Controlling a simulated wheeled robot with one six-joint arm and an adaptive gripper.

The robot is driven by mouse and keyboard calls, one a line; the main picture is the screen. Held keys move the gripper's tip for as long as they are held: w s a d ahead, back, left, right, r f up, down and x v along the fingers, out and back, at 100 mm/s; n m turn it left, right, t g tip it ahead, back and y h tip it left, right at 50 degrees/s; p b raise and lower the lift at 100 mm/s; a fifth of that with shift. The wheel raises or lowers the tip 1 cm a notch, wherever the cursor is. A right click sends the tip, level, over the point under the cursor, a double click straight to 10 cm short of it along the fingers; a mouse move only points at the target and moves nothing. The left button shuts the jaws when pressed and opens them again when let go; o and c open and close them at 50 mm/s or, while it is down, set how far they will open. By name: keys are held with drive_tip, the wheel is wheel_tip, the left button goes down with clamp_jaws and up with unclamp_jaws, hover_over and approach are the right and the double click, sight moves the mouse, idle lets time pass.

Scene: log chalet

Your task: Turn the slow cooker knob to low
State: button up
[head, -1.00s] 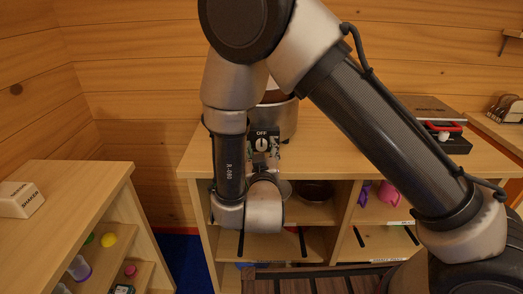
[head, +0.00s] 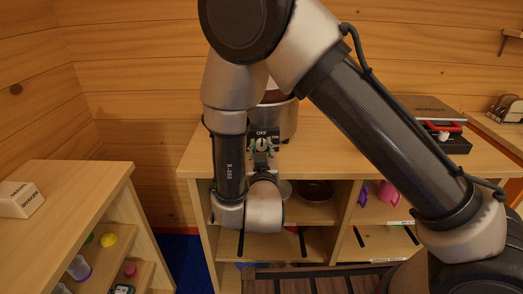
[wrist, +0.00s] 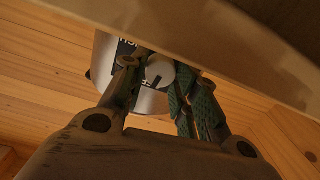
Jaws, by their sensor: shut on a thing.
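The slow cooker (head: 284,120) is a silvery round pot at the counter's front edge, partly hidden behind my arm. In the wrist view the knob (wrist: 160,70) shows a dark pointer mark, and the panel lettering is only partly readable. My gripper (head: 262,148) is at the panel, with its fingers on either side of the knob and shut on it. The wrist view shows the green-patterned fingers (wrist: 158,82) flanking the knob. The exact finger contact is hard to see.
The wooden counter (head: 350,145) has open shelves below, holding a dark bowl (head: 315,190) and a pink cup (head: 389,192). The counter edge crosses close above the gripper in the wrist view. A shelf unit (head: 75,175) stands at left.

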drive_tip(key=m, duration=0.6)
idle(0.6)
drive_tip(key=o, duration=1)
wheel_tip(320, 180, up, 10)
drive_tip(key=shift+f, duration=0.1)
